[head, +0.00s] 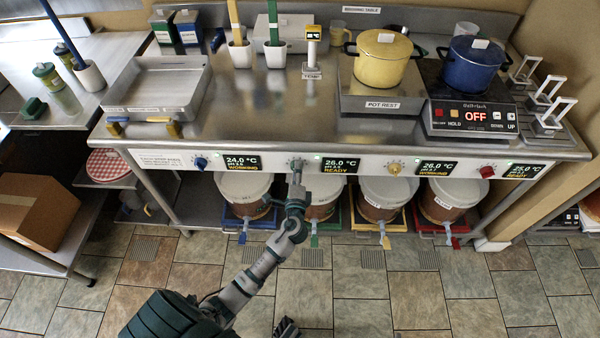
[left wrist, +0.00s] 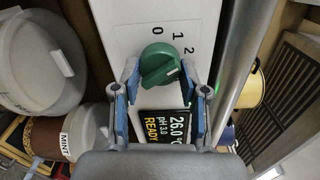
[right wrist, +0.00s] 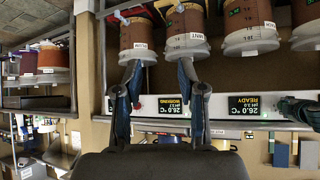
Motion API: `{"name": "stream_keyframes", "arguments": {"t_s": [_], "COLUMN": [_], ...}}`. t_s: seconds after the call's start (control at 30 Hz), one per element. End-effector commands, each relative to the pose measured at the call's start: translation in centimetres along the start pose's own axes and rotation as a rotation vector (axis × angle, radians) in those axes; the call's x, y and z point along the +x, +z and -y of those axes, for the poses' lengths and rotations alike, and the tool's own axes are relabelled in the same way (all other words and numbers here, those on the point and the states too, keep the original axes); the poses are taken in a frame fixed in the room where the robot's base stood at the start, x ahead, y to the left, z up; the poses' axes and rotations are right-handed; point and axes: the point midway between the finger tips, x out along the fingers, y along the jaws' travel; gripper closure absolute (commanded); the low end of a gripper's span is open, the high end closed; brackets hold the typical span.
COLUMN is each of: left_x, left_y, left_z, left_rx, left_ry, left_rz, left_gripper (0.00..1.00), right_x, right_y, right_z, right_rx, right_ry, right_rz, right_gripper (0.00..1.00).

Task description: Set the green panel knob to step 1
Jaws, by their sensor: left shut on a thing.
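The green knob (left wrist: 158,64) sits on the white panel (left wrist: 120,15) in the left wrist view, with the marks 0, 1 and 2 around its upper right side.
The panel also bears a blue knob (head: 200,163), a yellow knob (head: 394,168) and a red knob (head: 487,172). The display (head: 340,165) by the green knob reads 26.0 °C, READY. Several buckets stand below. A yellow pot (head: 382,65) and a blue pot (head: 470,70) stand above.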

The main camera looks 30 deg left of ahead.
Motion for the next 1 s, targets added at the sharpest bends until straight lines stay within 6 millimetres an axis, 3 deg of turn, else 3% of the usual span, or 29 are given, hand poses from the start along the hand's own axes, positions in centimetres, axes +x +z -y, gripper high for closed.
{"name": "stream_keyframes", "arguments": {"t_s": [0.3, 0.5, 1.0], "left_x": [0.1, 0.1, 0.1], "left_y": [0.1, 0.2, 0.2], "left_z": [-0.1, 0.0, 0.1], "left_rx": [-0.251, -0.354, -0.427], "left_ry": [-0.001, -0.001, 0.000], "left_rz": [0.004, 0.003, 0.003], "left_gripper": [0.92, 0.92, 0.92], "right_x": [1.0, 0.8, 0.6], "right_y": [-4.5, -6.3, -7.6], "right_z": [0.8, 1.1, 1.3], "right_rx": [0.002, 0.005, 0.008], "right_ry": [-0.020, -0.027, -0.033], "right_rz": [-0.274, -0.382, -0.459], "right_gripper": [0.60, 0.60, 0.60]}}
